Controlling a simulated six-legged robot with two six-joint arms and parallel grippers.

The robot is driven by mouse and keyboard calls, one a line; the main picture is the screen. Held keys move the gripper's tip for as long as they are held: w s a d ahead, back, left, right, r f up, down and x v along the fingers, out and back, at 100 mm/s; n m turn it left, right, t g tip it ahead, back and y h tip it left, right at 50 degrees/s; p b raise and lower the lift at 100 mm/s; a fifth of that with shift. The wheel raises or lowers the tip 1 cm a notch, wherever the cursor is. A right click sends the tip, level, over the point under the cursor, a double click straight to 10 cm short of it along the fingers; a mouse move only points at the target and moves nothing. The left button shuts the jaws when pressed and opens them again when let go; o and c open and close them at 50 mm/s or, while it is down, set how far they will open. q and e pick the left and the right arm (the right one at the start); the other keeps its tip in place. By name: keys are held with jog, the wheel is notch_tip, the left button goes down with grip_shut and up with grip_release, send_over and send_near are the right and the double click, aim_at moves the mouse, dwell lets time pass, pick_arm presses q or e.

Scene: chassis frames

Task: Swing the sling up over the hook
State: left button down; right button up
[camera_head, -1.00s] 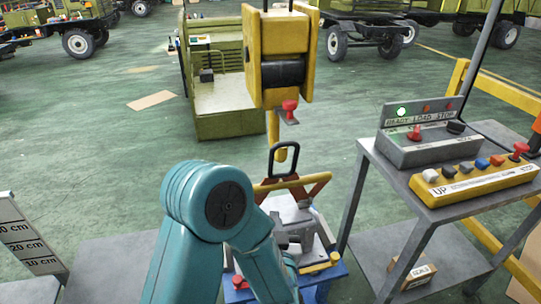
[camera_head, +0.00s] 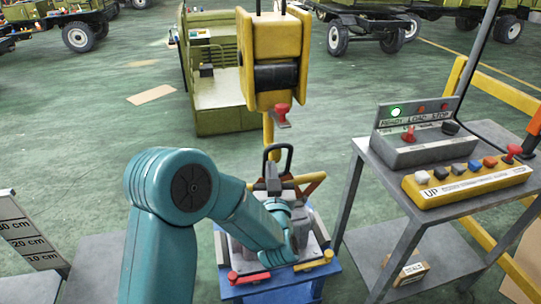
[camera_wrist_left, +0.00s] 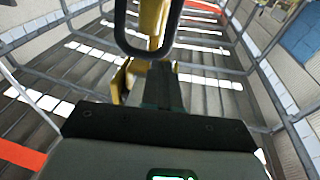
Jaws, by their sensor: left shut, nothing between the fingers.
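The yellow hook (camera_head: 268,130) hangs under its yellow block (camera_head: 273,62) in the head view. The sling has a black ring (camera_head: 289,157) upright at its top and orange-brown legs (camera_head: 311,186) below. My left gripper (camera_head: 272,178) is shut and empty, pointing up just below the ring. In the left wrist view the ring (camera_wrist_left: 121,38) stands above my shut fingers (camera_wrist_left: 163,88), with the yellow hook (camera_wrist_left: 152,20) behind it. Ring and hook overlap in both views; I cannot tell whether they touch. My left forearm hides part of the load under the sling. My right gripper is out of view.
A blue stand (camera_head: 275,286) carries the load, with red and yellow handles at its front. A grey cart (camera_head: 400,210) at right holds a control box (camera_head: 415,143) and a yellow button pendant (camera_head: 466,184). A height scale (camera_head: 27,240) stands at left. Green floor lies beyond.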

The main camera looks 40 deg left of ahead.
aim_at(267, 151)
pick_arm(q)
jog(key=p+x, duration=0.1)
jog(key=x, duration=0.3)
jog(key=shift+w+f, duration=0.1)
jog(key=shift+f, duration=0.05)
jog(key=shift+s, duration=0.2)
jog(key=shift+w, duration=0.1)
jog(key=shift+w+a+r, duration=0.2)
jog(key=shift+w+a, duration=0.05)
jog(key=shift+w+a+r+g+h+p, duration=0.25)
jog(key=shift+w+a+r+p, duration=0.1)
jog(key=shift+w+a+p, duration=0.15)
jog(key=shift+w+a+r+g+h+p, duration=0.15)
jog(key=shift+w+a+r+g+p, duration=0.2)
jog(key=shift+a, duration=0.25)
jog(key=b+x, duration=0.1)
jog(key=x, duration=0.2)
jog(key=shift+s+a+f, duration=0.15)
jog(key=shift+s+a, duration=0.05)
jog(key=shift+w+a+r, duration=0.2)
jog(key=shift+w+r, duration=0.05)
jog(key=shift+w, duration=0.05)
